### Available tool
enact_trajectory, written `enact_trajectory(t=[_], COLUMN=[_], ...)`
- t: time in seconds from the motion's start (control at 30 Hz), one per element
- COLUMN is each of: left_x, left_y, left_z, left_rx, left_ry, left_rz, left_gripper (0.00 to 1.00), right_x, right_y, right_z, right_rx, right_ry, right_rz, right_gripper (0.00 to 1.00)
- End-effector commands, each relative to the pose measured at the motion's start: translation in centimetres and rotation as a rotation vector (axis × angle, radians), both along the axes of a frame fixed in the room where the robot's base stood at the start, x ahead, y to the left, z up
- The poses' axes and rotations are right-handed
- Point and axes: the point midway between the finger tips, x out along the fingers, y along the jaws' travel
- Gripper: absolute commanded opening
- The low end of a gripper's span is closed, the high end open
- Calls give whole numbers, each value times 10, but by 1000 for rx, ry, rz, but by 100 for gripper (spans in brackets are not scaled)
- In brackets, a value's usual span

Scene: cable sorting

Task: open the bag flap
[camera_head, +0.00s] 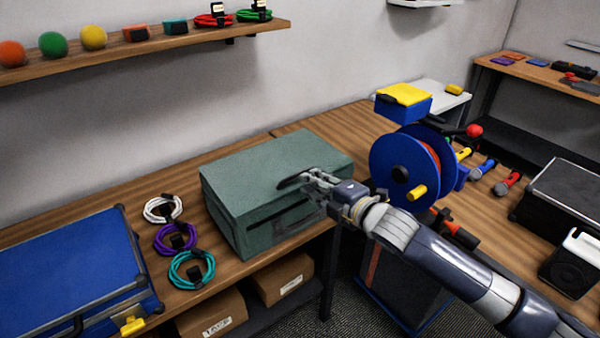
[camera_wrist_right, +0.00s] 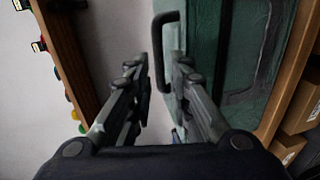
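The green bag (camera_head: 245,180) lies closed on the wooden bench, with its flap forming the top and a dark strip on its front face. My right gripper (camera_head: 290,183) reaches in from the right over the bag's front top edge. In the right wrist view the right gripper (camera_wrist_right: 161,62) is open, its two fingers apart. A dark loop handle (camera_wrist_right: 158,50) on the green bag (camera_wrist_right: 205,30) shows in line with the gap between the fingertips. I cannot tell whether the fingers touch it. My left gripper is not in view.
White, purple and teal cable coils (camera_head: 176,238) lie left of the bag, beside a blue case (camera_head: 70,270). A blue cable reel (camera_head: 400,165) stands to the right. Cardboard boxes (camera_head: 212,312) sit under the bench. A wall shelf (camera_head: 170,42) runs above.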

Motion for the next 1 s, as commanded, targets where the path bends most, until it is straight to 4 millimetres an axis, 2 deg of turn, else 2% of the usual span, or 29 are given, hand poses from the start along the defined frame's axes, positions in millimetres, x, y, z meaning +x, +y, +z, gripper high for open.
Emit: enact_trajectory(t=[0.2,0.4,0.87,0.9,0.97,1.0], left_x=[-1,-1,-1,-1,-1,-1], left_y=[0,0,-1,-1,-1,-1], left_z=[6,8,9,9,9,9], left_rx=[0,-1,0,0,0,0], left_ry=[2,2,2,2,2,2], left_rz=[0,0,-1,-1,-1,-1], left_gripper=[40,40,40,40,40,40], right_x=[28,45,52,52,52,52], right_y=[21,32,38,38,38,38], right_z=[-5,-10,-13,-13,-13,-13], right_rx=[1,2,1,1,1,1], right_ry=[0,0,0,0,0,0], right_rz=[-1,-1,-1,-1,-1,-1], right_gripper=[19,19,19,17,3,0])
